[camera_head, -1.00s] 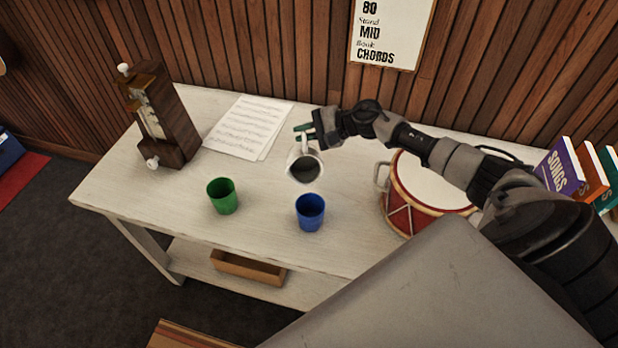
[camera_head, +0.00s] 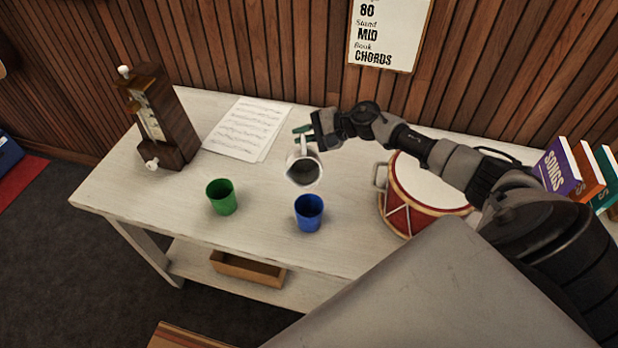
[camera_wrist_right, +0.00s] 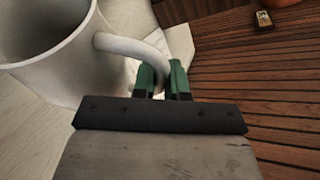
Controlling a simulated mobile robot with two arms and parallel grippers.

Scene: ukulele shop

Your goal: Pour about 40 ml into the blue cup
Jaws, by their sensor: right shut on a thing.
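The blue cup (camera_head: 309,213) stands upright on the white table. A white jug (camera_head: 303,170) with dark contents is held above and just behind the blue cup, its mouth tipped toward the cup. No stream shows between jug and cup. My right gripper (camera_head: 303,131) is shut on the jug's handle; in the right wrist view the green fingertips (camera_wrist_right: 163,80) close around the handle beside the white jug (camera_wrist_right: 60,60). The inside of the blue cup looks dark blue, and I cannot tell whether it holds liquid. My left gripper is not in view.
A green cup (camera_head: 222,197) stands left of the blue cup. A red drum (camera_head: 408,218) stands to the right, under my right arm. Sheet music (camera_head: 243,128), a wooden metronome (camera_head: 158,115) and books (camera_head: 562,167) are on the table (camera_head: 260,240).

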